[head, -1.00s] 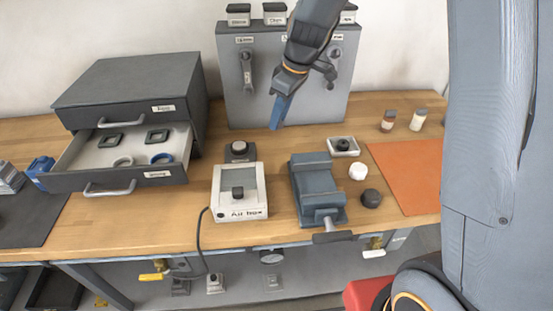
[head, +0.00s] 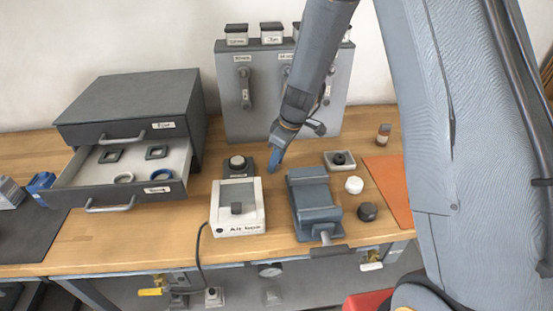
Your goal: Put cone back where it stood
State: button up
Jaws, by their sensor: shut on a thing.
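My gripper (head: 276,158) points down at the end of my arm, low over the bench behind the vise and right of the small dark block. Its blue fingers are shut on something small. I cannot tell the held thing apart from the fingertips, so I cannot confirm it is the cone. No cone shows clearly elsewhere. A small dark rounded piece (head: 339,159) sits in a pale tray right of the gripper, but its shape is too small to tell. Whether my fingertips or their load touch the bench is unclear.
The white Air box (head: 237,222) and the dark block with a pale round top (head: 237,162) stand left of the gripper. The grey vise (head: 313,197) is in front. A white cap (head: 354,185) and black cap (head: 367,211) lie right. An open drawer (head: 128,190) juts out left.

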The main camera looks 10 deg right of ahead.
jog(key=shift+f, duration=0.1)
jog(key=o, duration=1.1)
jog(key=shift+o, duration=0.2)
jog(key=b+v, duration=0.3)
jog(key=v, duration=0.9)
jog(key=s+d+f+m, duration=0.1)
jog(key=s+d+m, duration=0.2)
jog(key=s, duration=0.3)
jog(key=s+d+f+m+h, duration=0.1)
jog(key=s+d+m, duration=0.2)
jog(key=s, duration=0.4)
jog(key=s+d+f+m+h, duration=0.1)
jog(key=s+d+m, duration=0.1)
jog(key=s+m, duration=0.3)
jog(key=shift+s+d+f, duration=0.1)
jog(key=shift+s+d, duration=0.1)
jog(key=shift+s, duration=0.3)
jog(key=shift+s+d, duration=0.2)
jog(key=shift+s, duration=0.3)
